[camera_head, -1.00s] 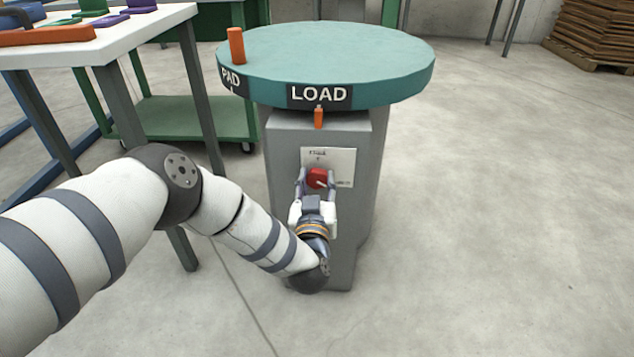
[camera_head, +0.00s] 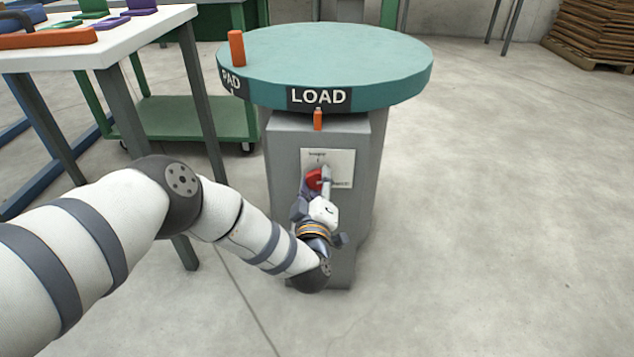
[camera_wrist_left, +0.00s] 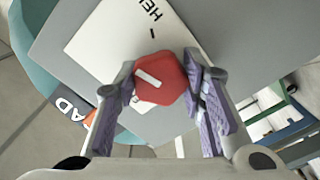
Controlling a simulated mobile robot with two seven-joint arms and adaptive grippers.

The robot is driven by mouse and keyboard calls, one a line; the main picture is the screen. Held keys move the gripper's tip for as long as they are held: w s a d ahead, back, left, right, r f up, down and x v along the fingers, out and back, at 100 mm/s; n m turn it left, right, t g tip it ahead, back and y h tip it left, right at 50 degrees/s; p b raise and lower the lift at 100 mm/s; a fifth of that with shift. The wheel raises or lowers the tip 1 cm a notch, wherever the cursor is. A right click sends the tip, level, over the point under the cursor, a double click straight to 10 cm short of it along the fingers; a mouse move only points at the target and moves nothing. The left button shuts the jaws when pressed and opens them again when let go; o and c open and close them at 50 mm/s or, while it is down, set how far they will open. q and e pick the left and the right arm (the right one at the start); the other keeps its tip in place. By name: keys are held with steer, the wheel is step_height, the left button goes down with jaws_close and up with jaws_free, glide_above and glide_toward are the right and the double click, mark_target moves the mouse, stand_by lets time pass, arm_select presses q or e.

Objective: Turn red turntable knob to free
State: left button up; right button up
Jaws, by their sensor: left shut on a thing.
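The red turntable knob (camera_head: 315,180) sits on a white label plate (camera_head: 341,160) on the front of the grey pedestal (camera_head: 289,139). In the left wrist view the knob (camera_wrist_left: 172,72) is a many-sided red cap with a white pointer line. My left gripper (camera_head: 316,182) is shut on the knob, with one finger on each side. Its purple finger pads (camera_wrist_left: 155,84) flank the knob in the left wrist view. Part of the word on the plate (camera_wrist_left: 100,38) is cut off or hidden, with "HE" readable. My right gripper is not in view.
The teal turntable (camera_head: 345,55) tops the pedestal, with a "LOAD" label (camera_head: 318,96), an orange peg (camera_head: 236,47) and a small orange pointer (camera_head: 317,120). A white-topped table (camera_head: 150,25) stands left, a green cart (camera_head: 185,115) behind. The floor at right is clear.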

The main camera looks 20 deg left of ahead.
arm_select(q)
steer(key=n, duration=0.4)
steer(key=shift+d, duration=0.1)
steer(key=n, duration=0.7)
steer(key=shift+n+b, duration=0.3)
steer(key=shift+b, duration=0.05)
steer(key=shift+r+n+b, duration=0.1)
steer(key=shift+n+b, duration=0.2)
steer(key=shift+n, duration=1.4)
steer(key=o, duration=1.1)
steer(key=shift+r, duration=0.1)
steer(key=shift+o, duration=0.2)
steer(key=shift+s, duration=0.15)
